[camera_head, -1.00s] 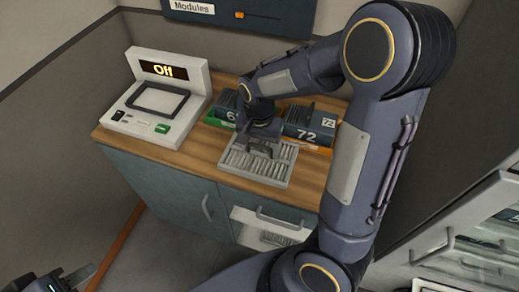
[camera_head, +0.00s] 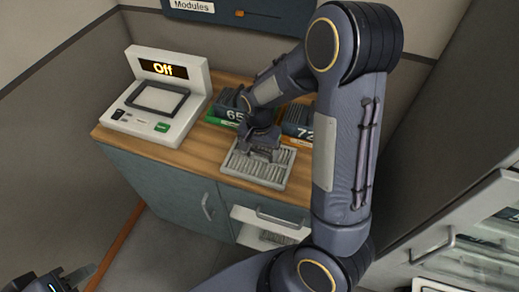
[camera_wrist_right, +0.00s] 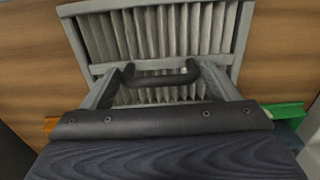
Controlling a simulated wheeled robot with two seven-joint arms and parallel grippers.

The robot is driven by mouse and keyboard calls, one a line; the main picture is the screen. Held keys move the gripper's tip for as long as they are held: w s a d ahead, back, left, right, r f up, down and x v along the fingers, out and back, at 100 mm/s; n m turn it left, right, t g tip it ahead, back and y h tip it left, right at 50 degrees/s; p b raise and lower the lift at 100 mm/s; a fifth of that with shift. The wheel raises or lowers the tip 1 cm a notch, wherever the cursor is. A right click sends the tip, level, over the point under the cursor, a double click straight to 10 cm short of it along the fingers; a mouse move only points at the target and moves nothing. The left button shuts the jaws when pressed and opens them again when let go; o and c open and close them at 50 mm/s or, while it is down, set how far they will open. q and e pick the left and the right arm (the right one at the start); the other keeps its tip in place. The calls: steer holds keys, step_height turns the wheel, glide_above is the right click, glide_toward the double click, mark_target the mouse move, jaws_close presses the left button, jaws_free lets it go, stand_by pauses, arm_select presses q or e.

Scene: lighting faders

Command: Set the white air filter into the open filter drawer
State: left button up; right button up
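The air filter (camera_head: 240,165), pale pleats in a grey frame, lies flat on the wooden counter. Its dark bar handle (camera_wrist_right: 160,77) shows in the right wrist view. My right gripper (camera_head: 262,150) is lowered over the filter, one fingertip close to each end of the handle (camera_wrist_right: 160,70); I cannot tell whether they press on it. The white filter drawer (camera_head: 245,216) is pulled out of the cabinet front below the filter, with a grey bar handle; its inside is only partly visible. My left gripper (camera_head: 70,278) is at the bottom left corner, partly cut off, away from everything.
A white console (camera_head: 185,118) reading "Off" stands left on the counter. Dark numbered modules, one (camera_head: 230,106) on a green base and one (camera_head: 297,128) on an orange base, stand just behind the filter. A cabinet with drawers (camera_head: 455,262) is at right. Floor left of the drawer is clear.

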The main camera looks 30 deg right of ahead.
steer(key=shift+o, duration=1)
